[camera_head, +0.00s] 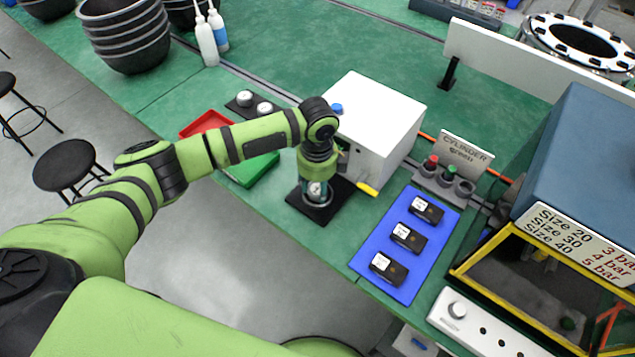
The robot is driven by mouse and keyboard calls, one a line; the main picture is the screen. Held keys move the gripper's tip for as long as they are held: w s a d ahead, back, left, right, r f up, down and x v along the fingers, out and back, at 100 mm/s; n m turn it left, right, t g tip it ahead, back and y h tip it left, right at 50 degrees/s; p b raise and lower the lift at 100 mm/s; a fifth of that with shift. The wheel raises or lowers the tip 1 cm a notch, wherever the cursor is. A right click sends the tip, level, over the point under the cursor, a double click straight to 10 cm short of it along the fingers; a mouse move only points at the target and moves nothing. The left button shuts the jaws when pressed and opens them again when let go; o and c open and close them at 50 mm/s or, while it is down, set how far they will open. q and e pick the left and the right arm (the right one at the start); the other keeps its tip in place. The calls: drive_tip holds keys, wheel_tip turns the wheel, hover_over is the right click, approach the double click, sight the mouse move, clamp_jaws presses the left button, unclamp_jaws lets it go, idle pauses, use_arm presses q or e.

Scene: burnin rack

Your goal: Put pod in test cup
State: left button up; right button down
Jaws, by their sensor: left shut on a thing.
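My left gripper (317,188) points straight down in front of the white box (378,124). It is shut on a small whitish round pod (315,189), mostly hidden between the fingers. The pod is low over the black square base (321,207) at the box's foot. The test cup seems to be at this base, but the gripper covers it, so I cannot tell whether the pod is inside it. Two similar grey-white round pods, one at the left (245,98) and one at the right (264,108), sit on a dark plate behind my arm. My right gripper is out of view.
A red tray (203,122) and a green tray (252,173) lie left of the gripper, partly under my arm. A blue mat (365,251) with black modules lies to the right. A yellow-framed machine (497,232) stands at far right. Green table is free behind the white box.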

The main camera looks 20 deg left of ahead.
sight(318, 189)
use_arm(q)
drive_tip(key=o, duration=1)
drive_tip(key=shift+f, duration=0.1)
drive_tip(key=shift+o, duration=0.2)
wheel_tip(318, 189, up, 12)
drive_tip(key=b, duration=0.2)
